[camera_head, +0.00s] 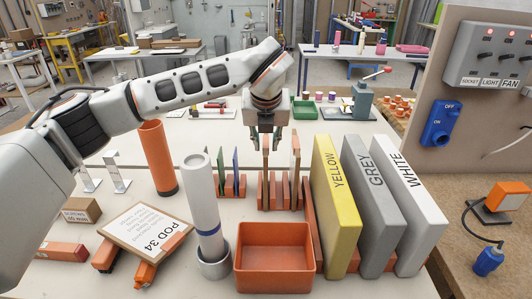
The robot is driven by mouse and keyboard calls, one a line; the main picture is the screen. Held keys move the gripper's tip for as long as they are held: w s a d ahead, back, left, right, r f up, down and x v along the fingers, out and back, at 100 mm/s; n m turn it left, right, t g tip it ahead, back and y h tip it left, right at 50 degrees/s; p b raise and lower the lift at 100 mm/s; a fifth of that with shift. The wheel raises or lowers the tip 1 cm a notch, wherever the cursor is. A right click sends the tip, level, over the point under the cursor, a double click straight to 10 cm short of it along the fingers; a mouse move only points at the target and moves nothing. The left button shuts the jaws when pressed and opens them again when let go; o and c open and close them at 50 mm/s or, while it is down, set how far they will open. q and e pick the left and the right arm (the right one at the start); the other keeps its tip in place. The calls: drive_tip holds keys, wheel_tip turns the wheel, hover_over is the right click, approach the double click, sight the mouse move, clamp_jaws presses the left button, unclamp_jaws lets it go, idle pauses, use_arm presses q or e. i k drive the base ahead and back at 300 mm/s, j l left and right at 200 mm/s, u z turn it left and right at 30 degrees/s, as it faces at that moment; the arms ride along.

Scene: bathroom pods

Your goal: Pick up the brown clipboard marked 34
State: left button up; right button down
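A board with a white sheet marked POD 34 (146,229) and brown edges lies tilted at the front left, propped on orange blocks. My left gripper (270,147) is well away from it, pointing down over the slotted orange-brown rack (274,192) at the table's middle. Its fingers are apart. A thin brown edge shows between them, but I cannot tell whether they touch it. A thin brown and white board (295,157) stands upright in that rack, just right of the fingers; no number is readable on it. My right gripper is out of view.
Blue and green boards (235,170) stand in the left rack. A white tube (202,205) in a metal cup and an empty orange bin (275,261) stand in front. Yellow (335,205), grey (375,205) and white (408,200) binders block the right. An orange cylinder (158,160) stands left.

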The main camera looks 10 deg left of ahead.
sight(147, 232)
drive_tip(key=k+l, duration=0.15)
drive_tip(key=k, duration=0.35)
drive_tip(key=k+l, duration=0.15)
drive_tip(key=k, duration=0.3)
